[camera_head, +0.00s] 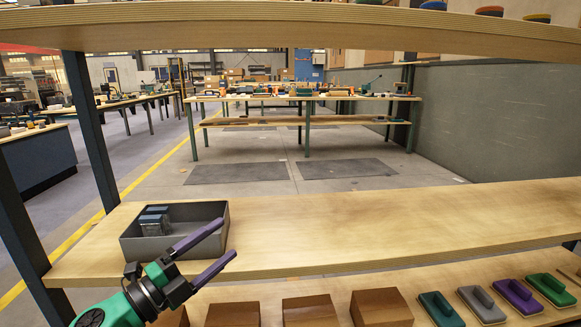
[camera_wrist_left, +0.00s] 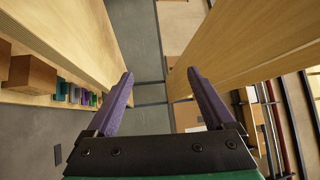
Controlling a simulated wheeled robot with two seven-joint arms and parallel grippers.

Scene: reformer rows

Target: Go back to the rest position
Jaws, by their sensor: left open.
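My left gripper (camera_head: 228,240) is open and empty, with purple fingers on a green and black wrist. In the head view it is in front of the middle shelf board (camera_head: 350,225), beside the right front corner of a grey bin (camera_head: 180,241). I cannot tell whether a finger touches the bin. In the left wrist view the two purple fingers (camera_wrist_left: 158,80) are spread, with nothing between them but distant floor. My right gripper is in neither view.
Blue-topped clear items (camera_head: 153,219) stand in the bin. The lower shelf holds several brown wooden blocks (camera_head: 310,311) and colored blocks with handles (camera_head: 516,295). The upper shelf board (camera_head: 300,25) crosses overhead. A dark post (camera_head: 90,130) stands at left. The middle shelf's right side is clear.

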